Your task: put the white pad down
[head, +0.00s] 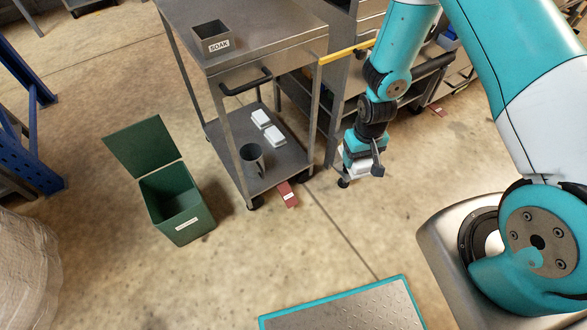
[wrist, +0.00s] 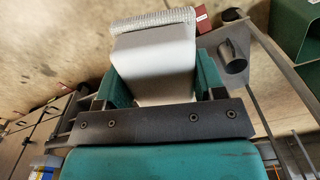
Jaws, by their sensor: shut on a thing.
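My gripper (head: 362,160) is shut on the white pad (head: 358,167) and holds it in the air, right of the steel cart (head: 212,95). In the wrist view the white pad (wrist: 155,62) sits between the two teal fingers of my gripper (wrist: 152,80). The pad has a smooth white body and a rough, grey-white textured face at its far end. Two other white pads, a rear one (head: 261,119) and a front one (head: 274,136), lie on the cart's lower shelf (head: 284,160), apart from my gripper.
A grey metal cup (head: 252,158) stands on the lower shelf. A bin labelled SOAK (head: 211,38) is on the cart's top. A green bin (head: 177,207) with its lid open stands left on the floor. A red labelled item (head: 287,194) lies by the cart. Front floor is mostly clear.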

